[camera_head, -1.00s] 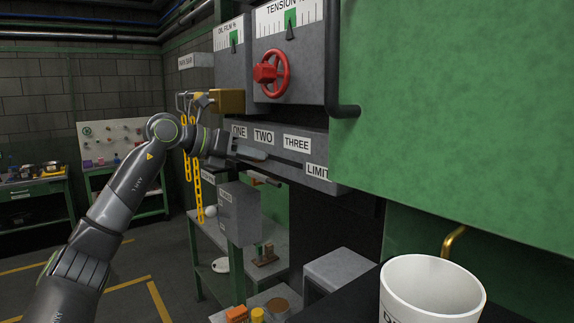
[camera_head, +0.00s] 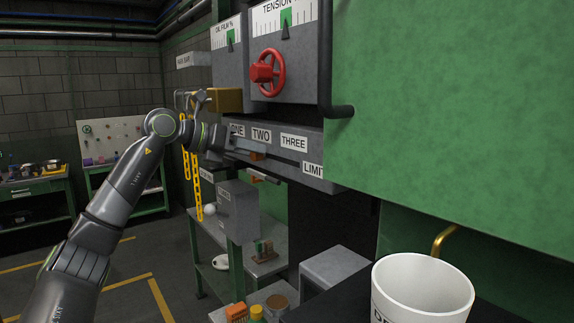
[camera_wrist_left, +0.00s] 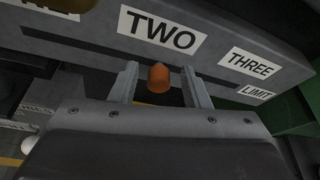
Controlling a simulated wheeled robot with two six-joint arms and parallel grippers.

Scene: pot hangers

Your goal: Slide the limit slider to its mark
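The limit slider's orange knob (camera_wrist_left: 158,77) stands out of a dark slot in a grey panel (camera_wrist_left: 225,30), below the TWO label (camera_wrist_left: 162,32). The knob also shows in the head view (camera_head: 257,156). My left gripper (camera_wrist_left: 162,84) is open, with one finger on each side of the knob and a visible gap at both sides. In the head view the left gripper (camera_head: 254,148) is at the panel's slot, below the ONE and TWO labels. The LIMIT label (camera_wrist_left: 257,91) is at the slot's right end, past THREE (camera_wrist_left: 250,63). My right gripper is not in view.
Above the panel are a red handwheel (camera_head: 267,73) and gauge boxes. Yellow chains (camera_head: 191,170) hang behind my left wrist. A large green panel (camera_head: 450,110) fills the right, with a white mug (camera_head: 420,290) below it.

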